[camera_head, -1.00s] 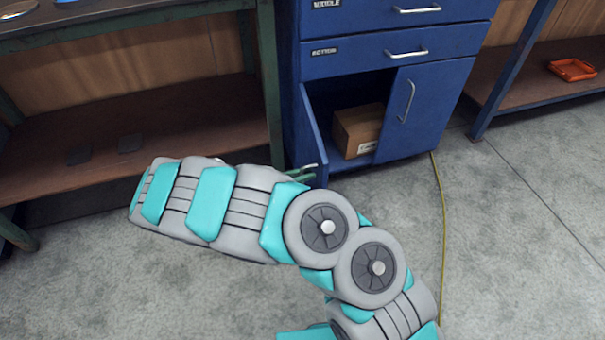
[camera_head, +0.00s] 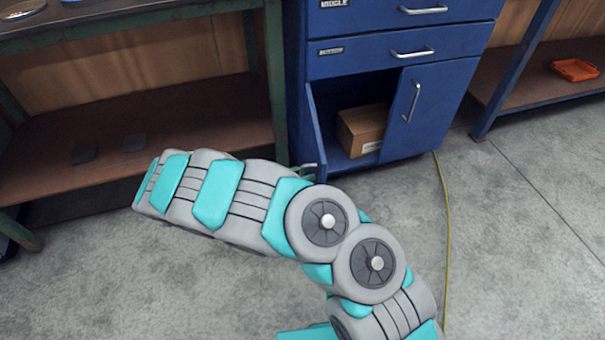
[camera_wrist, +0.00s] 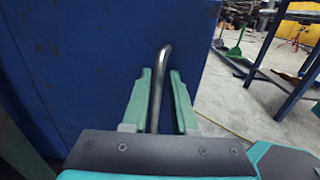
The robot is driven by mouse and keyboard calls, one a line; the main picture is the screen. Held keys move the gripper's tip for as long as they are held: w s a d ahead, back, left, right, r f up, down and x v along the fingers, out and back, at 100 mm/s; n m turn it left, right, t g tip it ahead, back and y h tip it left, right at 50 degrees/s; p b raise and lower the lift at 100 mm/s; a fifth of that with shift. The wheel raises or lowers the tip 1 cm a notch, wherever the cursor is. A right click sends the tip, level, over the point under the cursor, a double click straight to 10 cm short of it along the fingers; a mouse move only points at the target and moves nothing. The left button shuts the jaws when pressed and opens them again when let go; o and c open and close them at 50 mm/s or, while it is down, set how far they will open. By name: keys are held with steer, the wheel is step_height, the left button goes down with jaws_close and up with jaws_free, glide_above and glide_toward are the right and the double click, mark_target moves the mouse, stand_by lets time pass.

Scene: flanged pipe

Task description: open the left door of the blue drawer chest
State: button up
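The blue drawer chest (camera_head: 375,52) stands at the top middle of the head view. Its left door (camera_head: 314,128) is swung open and shows nearly edge-on, with the compartment behind it exposed. The right door (camera_head: 428,110) is closed, with an upright metal handle. In the wrist view my gripper (camera_wrist: 161,72) has its green fingers on either side of the left door's metal handle (camera_wrist: 160,75). A gap shows between the handle and the right finger, so the fingers look open around it. The door's blue face (camera_wrist: 90,60) fills the left of that view. My arm hides most of the gripper in the head view.
A cardboard box (camera_head: 362,130) sits inside the open compartment. A green-framed workbench (camera_head: 278,90) stands close on the left. Another bench with an orange tray (camera_head: 575,69) is on the right. A yellow cable (camera_head: 447,230) lies on otherwise clear floor.

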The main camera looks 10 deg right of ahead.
steer(key=shift+a, duration=0.15)
steer(key=v, duration=0.7)
steer(key=shift+a+b, duration=0.25)
steer(key=shift+b, duration=0.1)
steer(key=shift+s, duration=0.15)
